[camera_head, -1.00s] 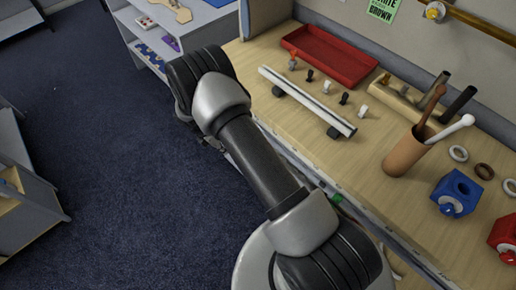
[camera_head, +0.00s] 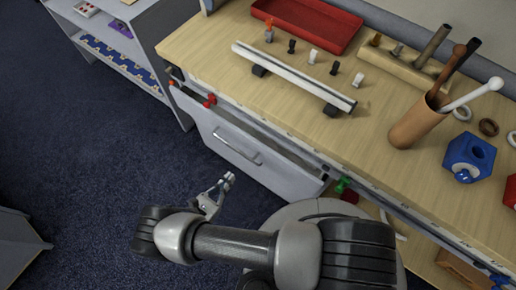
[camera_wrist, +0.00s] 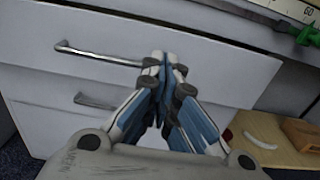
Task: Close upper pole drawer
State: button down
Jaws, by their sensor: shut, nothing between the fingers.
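The upper drawer (camera_head: 205,128) is a light grey front with a metal bar handle (camera_head: 238,147). It stands out from under the wooden table, with a dark gap behind its top edge. In the wrist view the upper drawer (camera_wrist: 210,75) fills the upper half, with its handle (camera_wrist: 97,54) at left. My gripper (camera_head: 228,178) is shut and empty, just in front of the drawer front. In the wrist view its fingertips (camera_wrist: 163,58) overlap the right end of the handle; whether they touch cannot be told.
A lower drawer handle (camera_wrist: 95,102) shows below the upper one. The wooden tabletop (camera_head: 200,45) holds a red tray (camera_head: 300,22), a white rail (camera_head: 290,75) and a brown cup (camera_head: 415,125). A grey shelf (camera_head: 160,20) stands at upper left. Blue carpet (camera_head: 80,150) is clear.

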aim_at(256, 146)
jog(key=b+x, duration=0.1)
jog(key=x, duration=1.2)
jog(key=shift+w+d, duration=0.15)
